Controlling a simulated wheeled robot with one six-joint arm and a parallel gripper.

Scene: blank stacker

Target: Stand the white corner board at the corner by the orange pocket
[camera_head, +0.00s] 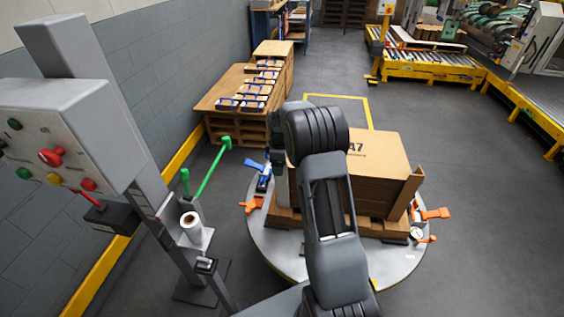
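A pale, narrow upright strip, seemingly the white corner board (282,190), shows directly below my gripper (279,165) at the left side of the carton stack (375,155). My gripper points down there, and its dark wrist hides the strip's top. The fingers are too small and covered to tell if they grip it. An orange pocket (252,204) sits at the left rim of the round turntable (270,243), just left of the strip. Other orange pieces (436,213) sit at the right rim. Whether the strip touches the stack or pallet is unclear.
A blue clamp (254,166) sits at the turntable's left. A brown board (405,194) leans at the stack's right corner. A control post (70,150) and green bar (212,170) stand left. A bench (235,92) with blue-and-white items is behind.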

